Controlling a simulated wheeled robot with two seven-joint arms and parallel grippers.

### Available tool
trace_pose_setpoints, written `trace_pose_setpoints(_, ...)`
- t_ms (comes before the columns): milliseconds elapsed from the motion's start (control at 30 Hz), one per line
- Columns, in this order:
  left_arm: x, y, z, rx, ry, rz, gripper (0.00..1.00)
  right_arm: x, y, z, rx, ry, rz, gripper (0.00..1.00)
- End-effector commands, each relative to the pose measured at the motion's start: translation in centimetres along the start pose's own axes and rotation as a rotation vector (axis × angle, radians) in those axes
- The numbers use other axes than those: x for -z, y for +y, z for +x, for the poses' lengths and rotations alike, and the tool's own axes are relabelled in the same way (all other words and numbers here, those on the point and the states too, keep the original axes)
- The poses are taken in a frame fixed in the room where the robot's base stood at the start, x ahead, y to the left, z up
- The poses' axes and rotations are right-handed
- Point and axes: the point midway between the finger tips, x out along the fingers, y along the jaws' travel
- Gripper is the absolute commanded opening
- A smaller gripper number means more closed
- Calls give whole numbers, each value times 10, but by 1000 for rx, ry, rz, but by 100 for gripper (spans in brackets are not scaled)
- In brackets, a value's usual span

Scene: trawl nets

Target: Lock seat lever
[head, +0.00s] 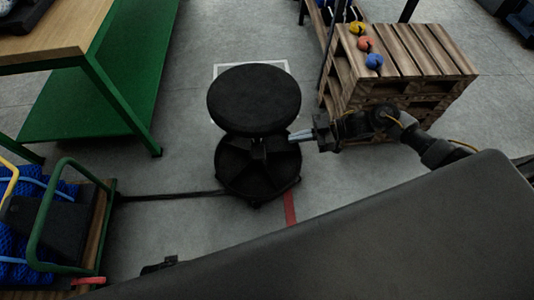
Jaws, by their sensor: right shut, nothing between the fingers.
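A round black stool seat (253,98) stands in the middle of the head view, above a dark round base (258,170). A small dark part, perhaps the seat lever (259,148), shows just under the seat's front edge; its exact shape is too dark to tell. My right gripper (298,136) reaches in from the right, and its fingers are shut and empty, pointing left beside the underside of the seat. I cannot tell whether the fingertips touch the lever.
A stack of wooden pallets (400,62) with several coloured balls stands right, close to my right arm. A green-framed table (85,75) is at upper left. A green-handled cart (68,225) with blue netting stands lower left.

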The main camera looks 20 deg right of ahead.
Motion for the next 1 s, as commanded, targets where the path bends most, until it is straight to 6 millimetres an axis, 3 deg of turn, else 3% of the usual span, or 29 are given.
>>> trace_pose_setpoints(400, 2, 0, -3, 0, 1, -1, 36, 5, -3, -1, 20, 3, -5, 0)
trace_pose_setpoints(567, 1, 0, -2, 0, 1, -1, 36, 5, -3, 9, 20, 5, -5, 0)
trace_pose_setpoints(1000, 1, 0, 1, 1, 6, 0, 36, 6, -4, 95, 19, 5, -6, 0)
